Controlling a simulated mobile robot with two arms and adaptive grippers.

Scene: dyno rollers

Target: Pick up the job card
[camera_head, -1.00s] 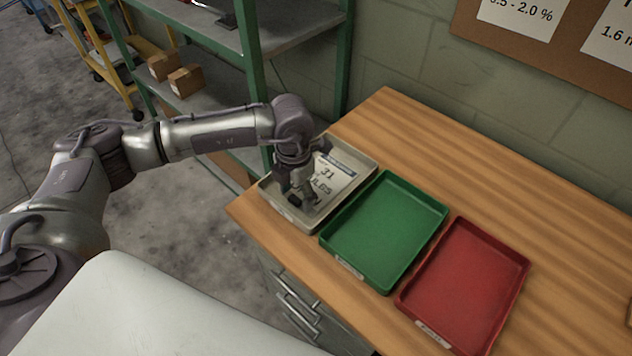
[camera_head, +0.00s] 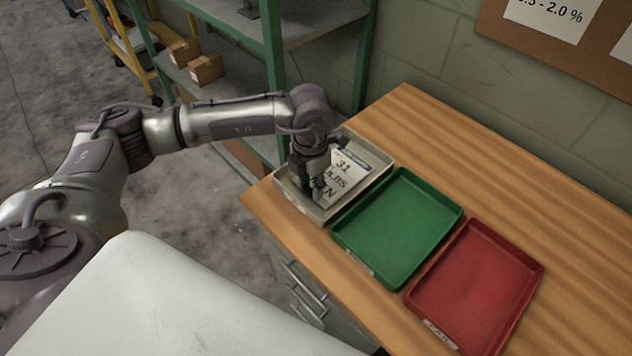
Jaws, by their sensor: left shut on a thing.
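The job card (camera_head: 349,172) is a white card with dark print, "31" among it, and a blue band at its top. It lies in or just above the beige tray (camera_head: 376,183) at the left end of the wooden bench. My left gripper (camera_head: 314,195) reaches down into this tray at the card's left edge. Its fingers are shut on the card, and the gripper hides that edge. I cannot tell whether the card is clear of the tray floor. My right gripper is not in view.
A green tray (camera_head: 398,228) stands right beside the beige one, then a red tray (camera_head: 476,287). The wooden bench (camera_head: 500,170) is clear behind them. A green-framed shelf (camera_head: 275,75) with small cardboard boxes (camera_head: 206,70) stands at the left behind my arm.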

